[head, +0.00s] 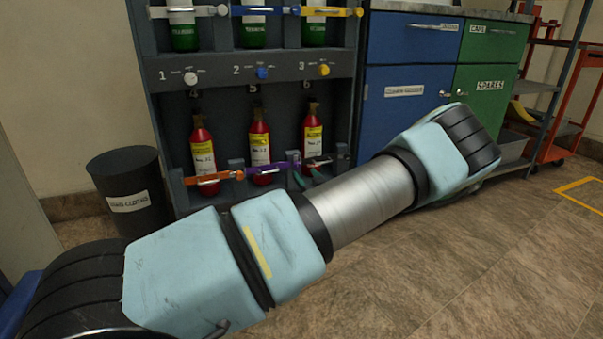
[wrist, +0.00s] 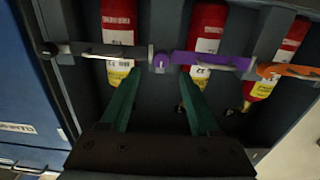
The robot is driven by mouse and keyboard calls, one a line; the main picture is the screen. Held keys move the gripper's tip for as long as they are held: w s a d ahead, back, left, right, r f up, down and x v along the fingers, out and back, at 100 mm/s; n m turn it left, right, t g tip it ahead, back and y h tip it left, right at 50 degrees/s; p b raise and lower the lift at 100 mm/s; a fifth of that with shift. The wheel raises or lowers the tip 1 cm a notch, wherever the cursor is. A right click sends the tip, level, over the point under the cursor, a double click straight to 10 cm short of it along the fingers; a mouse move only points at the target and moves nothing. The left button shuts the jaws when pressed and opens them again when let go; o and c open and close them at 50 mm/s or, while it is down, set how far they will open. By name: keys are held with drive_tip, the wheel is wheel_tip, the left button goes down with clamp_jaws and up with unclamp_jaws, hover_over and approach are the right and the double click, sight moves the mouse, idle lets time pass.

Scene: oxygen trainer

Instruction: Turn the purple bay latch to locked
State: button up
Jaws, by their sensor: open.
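The purple bay latch (head: 268,169) lies as a roughly level bar across the middle red bottle (head: 260,148) in the lower row of the rack. In the wrist view the purple latch (wrist: 208,60) runs right from a small purple end piece near the picture's centre. My gripper (wrist: 160,76) is open, its two teal fingers pointing at the rack. The purple end piece shows between the fingertips, and the right fingertip is close to the bar. I cannot tell whether they touch.
An orange latch (head: 207,178) crosses the left red bottle; a dark latch (wrist: 105,50) crosses the other neighbouring bottle, beside my left finger. Blue, white and yellow latches sit on the upper row. A black bin (head: 130,190) and blue cabinet (head: 405,110) flank the rack.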

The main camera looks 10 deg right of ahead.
sight(298, 167)
drive_tip(key=shift+w+a+b, duration=0.25)
drive_tip(key=shift+w+b, duration=0.15)
drive_tip(key=shift+w, duration=1.1)
drive_tip(key=shift+w+a+b, duration=0.2)
drive_tip(key=shift+w+b, duration=0.15)
drive_tip(key=shift+w, duration=1.15)
clamp_jaws()
